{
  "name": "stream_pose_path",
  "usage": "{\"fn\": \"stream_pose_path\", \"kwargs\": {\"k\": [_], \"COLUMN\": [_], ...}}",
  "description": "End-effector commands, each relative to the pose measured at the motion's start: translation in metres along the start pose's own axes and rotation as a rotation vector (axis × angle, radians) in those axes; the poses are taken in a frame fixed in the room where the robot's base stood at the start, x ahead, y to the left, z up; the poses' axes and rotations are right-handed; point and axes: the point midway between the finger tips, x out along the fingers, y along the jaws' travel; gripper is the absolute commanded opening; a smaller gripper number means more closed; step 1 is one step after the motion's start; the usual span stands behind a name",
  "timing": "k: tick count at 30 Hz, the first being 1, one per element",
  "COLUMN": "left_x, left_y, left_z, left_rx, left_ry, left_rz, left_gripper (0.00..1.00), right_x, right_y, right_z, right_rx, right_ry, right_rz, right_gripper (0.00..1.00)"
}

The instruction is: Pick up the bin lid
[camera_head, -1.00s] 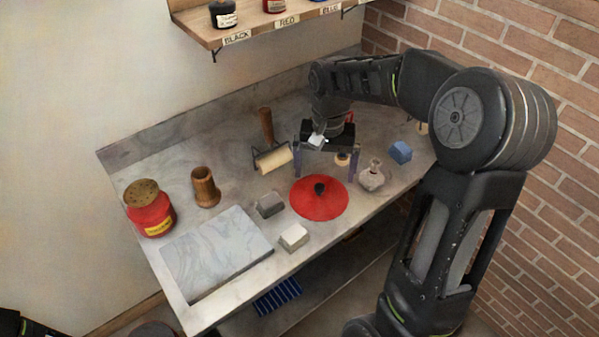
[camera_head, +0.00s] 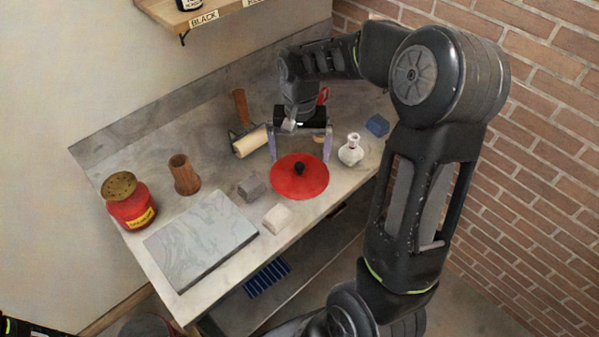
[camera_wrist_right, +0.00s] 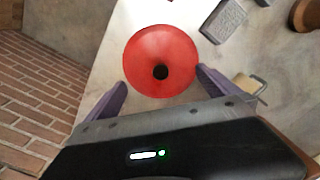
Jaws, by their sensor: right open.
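The bin lid (camera_head: 311,183) is a round red disc with a black knob (camera_head: 299,168) at its middle, lying on the grey table. It also shows in the right wrist view (camera_wrist_right: 150,50), just beyond the fingertips. My right gripper (camera_head: 300,157) is open and empty, its two fingers spread at the lid's far edge with the knob in front of the gap between them. In the right wrist view my right gripper (camera_wrist_right: 162,82) has a finger on each side of the lid's near part. Whether the fingers touch the table cannot be told. My left gripper is not visible.
A brayer (camera_head: 250,142) lies left of the gripper. A white flask (camera_head: 350,150) and a blue block (camera_head: 377,125) stand to the right. Grey (camera_head: 251,187) and pale (camera_head: 277,217) blocks lie left of the lid, near a marbled slab (camera_head: 200,240). A red jar (camera_head: 132,208) stands far left.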

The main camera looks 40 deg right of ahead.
Motion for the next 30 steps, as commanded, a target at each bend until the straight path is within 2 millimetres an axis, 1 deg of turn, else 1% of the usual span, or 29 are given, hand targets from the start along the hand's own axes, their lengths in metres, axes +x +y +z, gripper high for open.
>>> {"fn": "stream_pose_path", "kwargs": {"k": [5, 10, 12, 15, 18, 30], "left_x": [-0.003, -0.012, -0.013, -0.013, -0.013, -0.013], "left_y": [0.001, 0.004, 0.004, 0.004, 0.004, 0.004], "left_z": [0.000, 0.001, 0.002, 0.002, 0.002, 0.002], "left_rx": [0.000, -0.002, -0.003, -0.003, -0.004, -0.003], "left_ry": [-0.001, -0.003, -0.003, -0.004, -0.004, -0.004], "left_rz": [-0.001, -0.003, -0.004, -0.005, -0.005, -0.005], "left_gripper": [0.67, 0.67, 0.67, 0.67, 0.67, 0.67], "right_x": [0.006, 0.028, 0.040, 0.050, 0.052, 0.052], "right_y": [0.000, 0.000, 0.000, 0.000, -0.001, -0.001], "right_z": [0.000, 0.000, 0.000, -0.001, -0.001, -0.001], "right_rx": [0.000, 0.000, -0.001, 0.000, 0.001, 0.000], "right_ry": [-0.003, -0.006, -0.004, -0.003, -0.001, 0.000], "right_rz": [0.002, 0.002, 0.002, 0.001, 0.000, 0.000], "right_gripper": [1.00, 1.00, 1.00, 1.00, 1.00, 1.00]}}
